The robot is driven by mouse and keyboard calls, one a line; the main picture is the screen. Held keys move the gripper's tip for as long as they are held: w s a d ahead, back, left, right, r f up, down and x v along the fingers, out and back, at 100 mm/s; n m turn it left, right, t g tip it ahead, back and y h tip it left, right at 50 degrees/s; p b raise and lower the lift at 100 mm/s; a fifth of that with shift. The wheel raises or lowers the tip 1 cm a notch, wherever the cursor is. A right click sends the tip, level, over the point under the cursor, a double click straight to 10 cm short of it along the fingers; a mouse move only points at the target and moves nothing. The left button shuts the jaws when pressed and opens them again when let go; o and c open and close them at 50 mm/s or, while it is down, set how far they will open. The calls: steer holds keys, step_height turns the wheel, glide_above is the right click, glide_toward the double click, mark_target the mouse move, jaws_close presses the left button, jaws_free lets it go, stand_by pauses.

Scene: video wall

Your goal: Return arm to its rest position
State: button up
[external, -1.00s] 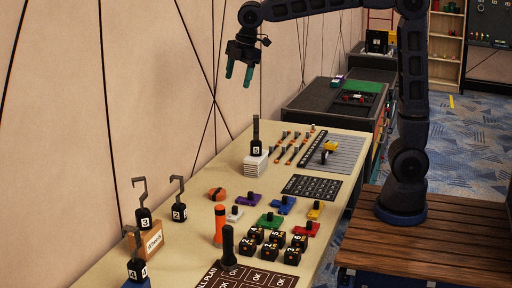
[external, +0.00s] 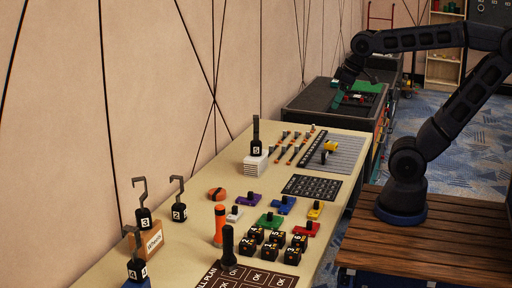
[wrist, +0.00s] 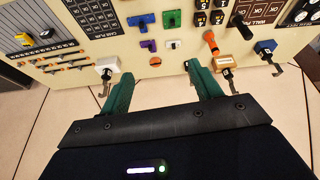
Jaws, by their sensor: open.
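My arm (external: 440,130) rises from its base on the wooden platform and leans right, with the forearm reaching back left. My gripper (external: 338,98) hangs fingers-down near the dark unit behind the table; its exact height over the unit is hard to tell. In the wrist view my gripper (wrist: 158,70) has its two green fingers wide apart, with nothing held between them. The table with its objects shows beyond the fingertips, clear of them.
The long beige table (external: 205,190) holds hooked weights, coloured knobbed pieces, numbered black cubes and an orange cylinder (external: 219,225). The dark unit (external: 315,98) stands behind it. The wooden platform (external: 430,245) is at right. The wall runs along the left.

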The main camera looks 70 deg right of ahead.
steer(key=shift+s+d+f+m, duration=0.25)
steer(key=shift+s+f+m, duration=0.25)
steer(key=shift+s+f, duration=0.45)
